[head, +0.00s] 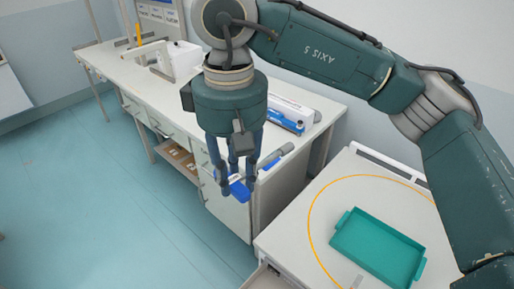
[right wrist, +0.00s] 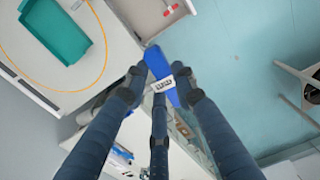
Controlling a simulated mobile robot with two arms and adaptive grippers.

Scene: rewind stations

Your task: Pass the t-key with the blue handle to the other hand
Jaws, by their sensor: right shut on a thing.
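The t-key with the blue handle (head: 239,191) is between the fingertips of my right gripper (head: 238,180) in the head view. It is held in the air in front of the long bench. In the right wrist view the blue handle (right wrist: 156,62) with a white printed label lies between the fingertips of the right gripper (right wrist: 158,80), which is shut on it. The fingers hide part of the key, and I cannot make out its shaft clearly. My left gripper is in neither view.
A teal tray (head: 378,247) lies on a white table (head: 283,236) at the lower right, inside an orange outline. The long white bench (head: 118,73) with drawers carries a boxed item (head: 294,108) and white equipment (head: 182,58). The blue floor (head: 90,210) at left is clear.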

